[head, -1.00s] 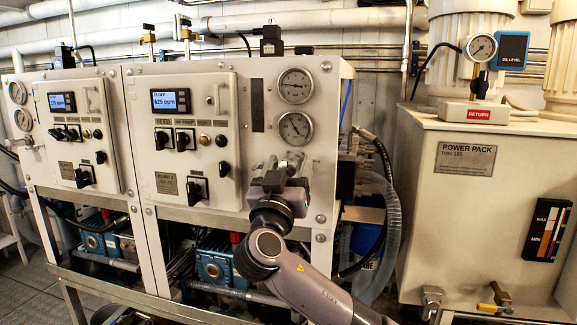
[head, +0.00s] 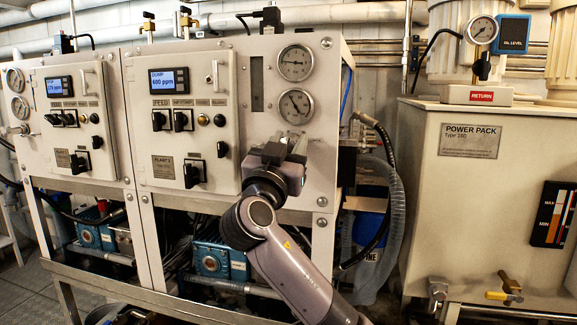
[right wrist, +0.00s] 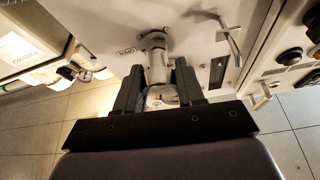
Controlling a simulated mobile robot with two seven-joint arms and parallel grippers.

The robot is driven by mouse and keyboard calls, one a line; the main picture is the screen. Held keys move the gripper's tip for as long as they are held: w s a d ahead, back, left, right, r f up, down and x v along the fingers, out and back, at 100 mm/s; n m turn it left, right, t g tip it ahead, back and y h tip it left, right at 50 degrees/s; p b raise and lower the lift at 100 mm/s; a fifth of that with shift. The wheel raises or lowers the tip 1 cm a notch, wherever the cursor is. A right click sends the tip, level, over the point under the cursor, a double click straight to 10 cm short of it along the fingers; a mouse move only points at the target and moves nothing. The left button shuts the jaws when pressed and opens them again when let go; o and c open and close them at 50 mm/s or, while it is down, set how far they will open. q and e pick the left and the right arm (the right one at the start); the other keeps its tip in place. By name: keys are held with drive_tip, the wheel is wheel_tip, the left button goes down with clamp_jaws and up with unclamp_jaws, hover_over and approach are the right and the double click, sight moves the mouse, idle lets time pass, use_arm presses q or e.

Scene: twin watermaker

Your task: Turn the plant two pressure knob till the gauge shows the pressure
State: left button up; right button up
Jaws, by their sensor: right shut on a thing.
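My right gripper (head: 284,142) is at the lower right of the plant two panel (head: 240,198), below its two gauges. In the right wrist view, its dark fingers (right wrist: 158,78) stand on either side of a pale round knob stem (right wrist: 156,58) and are shut on the knob. In the head view the gripper hides the knob. The upper gauge (head: 295,62) and the lower gauge (head: 297,106) are in clear sight. The needle of the lower gauge slants toward the lower right; its figures are too small to read. My left gripper is out of view.
The plant two control box (head: 184,125) has a display (head: 168,81) reading about 600 ppm. A similar plant stands at the left. The power pack (head: 470,200) stands at the right. A grey hose (head: 392,215) hangs between it and the panel.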

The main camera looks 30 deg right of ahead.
drive_tip(key=shift+a+f+m+b, duration=0.1)
drive_tip(key=shift+f+m+b, duration=0.4)
drive_tip(key=shift+b, duration=0.1)
drive_tip(key=m+g+b, duration=0.1)
drive_tip(key=m+b, duration=0.1)
drive_tip(key=b, duration=0.1)
drive_tip(key=shift+r+h, duration=0.1)
drive_tip(key=shift+h, duration=0.3)
drive_tip(key=shift+r+m+g+b, duration=0.1)
drive_tip(key=shift+m+g+b, duration=0.4)
drive_tip(key=shift+m+b, duration=0.15)
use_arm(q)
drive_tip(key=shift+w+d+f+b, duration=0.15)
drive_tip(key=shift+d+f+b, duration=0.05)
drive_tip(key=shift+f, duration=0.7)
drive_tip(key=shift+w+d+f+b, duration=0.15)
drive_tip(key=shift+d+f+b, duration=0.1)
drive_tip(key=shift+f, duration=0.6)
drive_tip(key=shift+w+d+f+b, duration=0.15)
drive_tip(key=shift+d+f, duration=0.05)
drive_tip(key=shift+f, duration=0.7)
use_arm(e)
drive_tip(key=shift+r+m, duration=0.15)
drive_tip(key=shift+m, duration=0.4)
drive_tip(key=o, duration=1)
drive_tip(key=shift+r+g+h, duration=0.1)
drive_tip(key=shift+g+h, duration=0.2)
drive_tip(key=shift+g, duration=0.1)
